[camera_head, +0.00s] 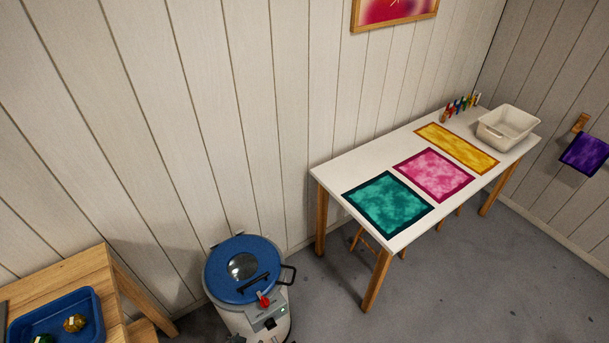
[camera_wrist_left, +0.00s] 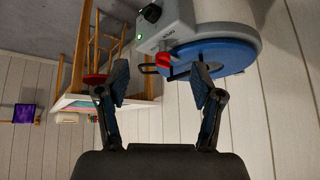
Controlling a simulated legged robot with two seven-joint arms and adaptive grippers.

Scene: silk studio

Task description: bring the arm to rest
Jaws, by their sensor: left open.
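My left gripper (camera_wrist_left: 160,86) shows in the left wrist view, with its two fingers spread apart and nothing between them. Beyond the fingers is a white machine (camera_wrist_left: 198,14) with a blue lid (camera_wrist_left: 228,55), seen upside down. A gap between the gripper and the machine seems to show, but the distance is hard to judge. In the head view the same machine (camera_head: 258,319) stands on the floor with its blue lid (camera_head: 226,284) on top. No arm can be made out clearly in the head view, and my right gripper is not in view.
A wooden table (camera_head: 62,277) with a blue tray (camera_head: 93,331) stands at the lower left. A white table (camera_head: 335,171) at the right holds coloured cloths, small bottles and a white basin (camera_head: 506,125). Grey floor (camera_head: 470,275) lies open in front of it.

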